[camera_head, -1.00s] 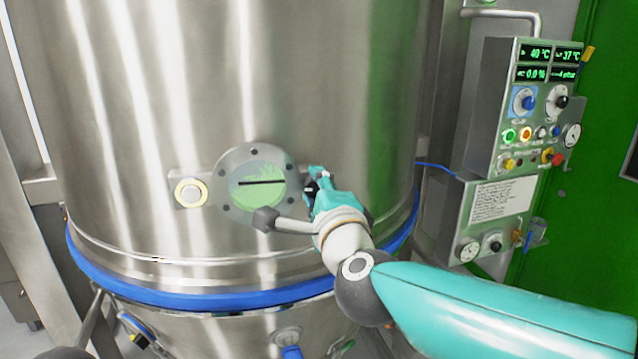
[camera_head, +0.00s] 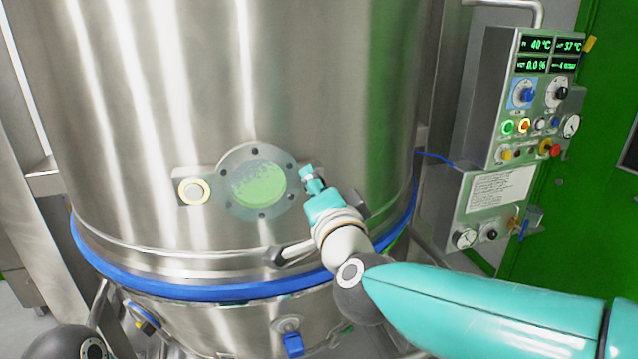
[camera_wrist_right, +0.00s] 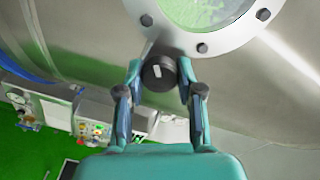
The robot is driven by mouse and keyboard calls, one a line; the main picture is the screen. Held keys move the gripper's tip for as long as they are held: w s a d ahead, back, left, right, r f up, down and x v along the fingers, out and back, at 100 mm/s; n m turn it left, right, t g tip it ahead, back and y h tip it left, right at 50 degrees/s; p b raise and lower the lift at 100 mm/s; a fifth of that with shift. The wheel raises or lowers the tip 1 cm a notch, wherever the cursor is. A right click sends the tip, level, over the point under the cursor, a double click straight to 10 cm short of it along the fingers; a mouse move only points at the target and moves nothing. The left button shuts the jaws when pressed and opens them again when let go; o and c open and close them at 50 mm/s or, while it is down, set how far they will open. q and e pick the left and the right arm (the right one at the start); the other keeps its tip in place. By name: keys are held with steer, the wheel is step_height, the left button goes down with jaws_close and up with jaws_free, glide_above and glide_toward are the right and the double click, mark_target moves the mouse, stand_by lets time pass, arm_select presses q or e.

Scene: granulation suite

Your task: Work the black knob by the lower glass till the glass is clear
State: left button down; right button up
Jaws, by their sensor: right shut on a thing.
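The lower glass (camera_head: 258,184) is a round, bolted sight glass low on the steel vessel. It shows green, with pale speckles over its upper left part and a more even green lower down. No dark wiper bar shows across it. In the right wrist view the glass (camera_wrist_right: 200,8) is cut off at the top and speckled. The black knob (camera_wrist_right: 159,76) with a white mark sits just beside its flange. My right gripper (camera_head: 309,176) is at the right of the flange; in the wrist view its fingers (camera_wrist_right: 158,70) are closed around the knob. My left gripper is out of view.
A round lamp-like fitting (camera_head: 194,192) is left of the glass. A blue band (camera_head: 180,290) rings the vessel below. A control panel (camera_head: 538,97) with displays, knobs and buttons stands at the right, with a labelled box (camera_head: 497,192) under it.

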steer(key=shift+a+f, duration=0.15)
steer(key=shift+f, duration=0.3)
steer(key=o, duration=1)
steer(key=shift+o, duration=0.8)
steer(key=shift+r, duration=0.25)
steer(key=v, duration=1.2)
steer(key=shift+f, duration=0.15)
